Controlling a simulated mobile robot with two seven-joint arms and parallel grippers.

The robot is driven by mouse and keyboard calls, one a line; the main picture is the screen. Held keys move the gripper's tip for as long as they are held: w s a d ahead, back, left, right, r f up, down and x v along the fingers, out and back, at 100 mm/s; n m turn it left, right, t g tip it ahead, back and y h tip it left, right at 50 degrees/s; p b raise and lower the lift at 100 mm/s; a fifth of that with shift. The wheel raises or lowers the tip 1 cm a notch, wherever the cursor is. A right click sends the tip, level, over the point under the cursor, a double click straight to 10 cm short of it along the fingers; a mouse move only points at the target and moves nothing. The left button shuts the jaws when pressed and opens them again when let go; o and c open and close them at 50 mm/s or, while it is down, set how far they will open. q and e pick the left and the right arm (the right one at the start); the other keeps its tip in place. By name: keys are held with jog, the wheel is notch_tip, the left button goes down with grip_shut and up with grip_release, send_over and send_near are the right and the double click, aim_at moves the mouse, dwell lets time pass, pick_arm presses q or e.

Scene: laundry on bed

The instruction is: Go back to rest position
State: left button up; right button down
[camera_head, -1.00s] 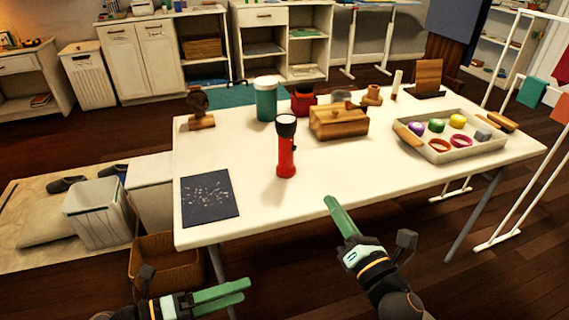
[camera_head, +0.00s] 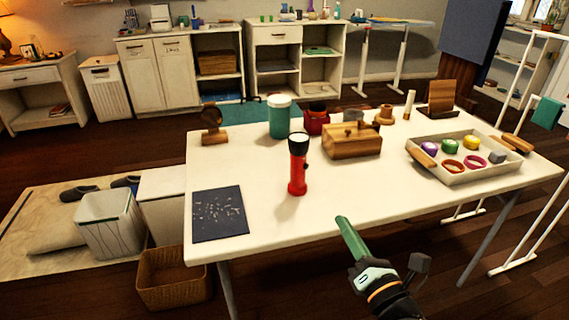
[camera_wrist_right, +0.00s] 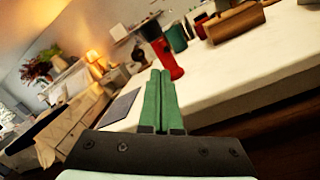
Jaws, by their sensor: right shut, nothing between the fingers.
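My right gripper (camera_head: 345,222) is in front of the white table's near edge in the head view, with its green fingers pointing up and to the left. In the right wrist view the two green fingers (camera_wrist_right: 162,80) lie side by side, shut, with nothing between them. My left gripper is not in the head view now. A red flashlight (camera_head: 298,170) stands upright on the table, apart from my gripper. It also shows beyond the fingertips in the right wrist view (camera_wrist_right: 168,60).
The white table (camera_head: 330,205) holds a dark speckled sheet (camera_head: 219,212), a teal canister (camera_head: 279,118), a wooden box (camera_head: 352,141) and a tray (camera_head: 478,177) of colored items. A wicker basket (camera_head: 168,292) and a white bin (camera_head: 112,225) stand on the floor at left. The table's front middle is clear.

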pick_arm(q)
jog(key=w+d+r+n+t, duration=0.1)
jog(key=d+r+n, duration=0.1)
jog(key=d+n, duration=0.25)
pick_arm(e)
jog(key=s+d+f+m+g+h, duration=0.25)
jog(key=s+f+m, duration=0.6)
jog(key=m, duration=0.65)
jog(key=s+d+f+m+g+h, duration=0.1)
jog(key=s+d+f+m+g, duration=0.2)
jog(key=s+f+m, duration=0.85)
pick_arm(q)
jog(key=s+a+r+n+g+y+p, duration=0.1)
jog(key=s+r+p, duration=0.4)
jog(key=p, duration=1.5)
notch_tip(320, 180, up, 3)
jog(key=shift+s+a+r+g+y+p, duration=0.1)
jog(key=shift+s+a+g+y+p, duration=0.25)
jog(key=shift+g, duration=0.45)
pick_arm(e)
notch_tip(320, 180, up, 10)
jog(key=s+d+m+g+h, duration=0.1)
jog(key=m+g, duration=0.2)
jog(key=m, duration=0.1)
jog(key=shift+d+m, duration=0.3)
jog(key=shift+m, duration=0.05)
jog(key=shift+s, duration=0.1)
